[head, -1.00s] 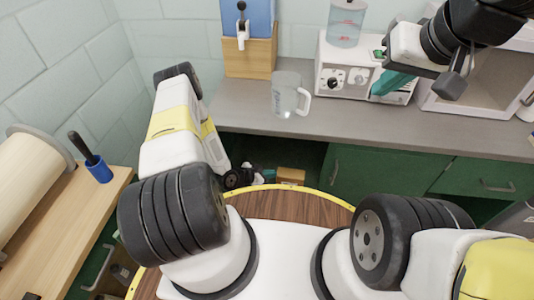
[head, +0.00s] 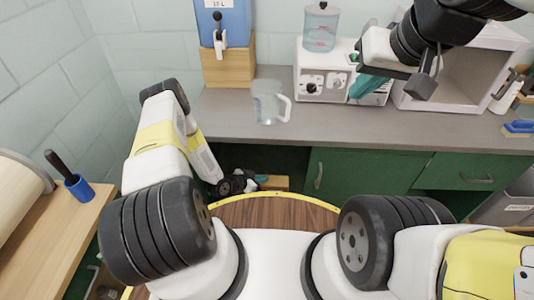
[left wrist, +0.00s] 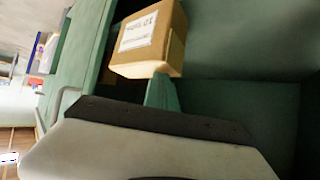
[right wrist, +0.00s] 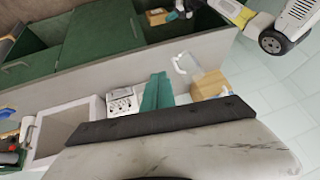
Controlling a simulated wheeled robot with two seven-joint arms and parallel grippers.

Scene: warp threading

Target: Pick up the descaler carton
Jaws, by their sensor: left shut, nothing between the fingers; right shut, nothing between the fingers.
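A brown cardboard carton with a white label (left wrist: 150,36) is in the upper middle of the left wrist view, in a green recess; I take it as the descaler carton. The label is too blurred to read. It also shows below the counter in the head view (head: 275,183) and in the right wrist view (right wrist: 158,17). My left gripper (left wrist: 162,88) is shut and empty, its teal fingertips just in front of the carton; I cannot tell whether they touch. My right gripper (right wrist: 157,88) is shut and empty above the counter; its teal fingers also show in the head view (head: 368,87).
A grey counter (head: 220,110) runs above the recess, with green cabinets (head: 365,178) to its right. On it stand a clear jug (head: 267,103), a white appliance (head: 322,85), a wood-based blue dispenser (head: 224,25) and an open white box (head: 465,82). A wooden bench (head: 60,235) is at left.

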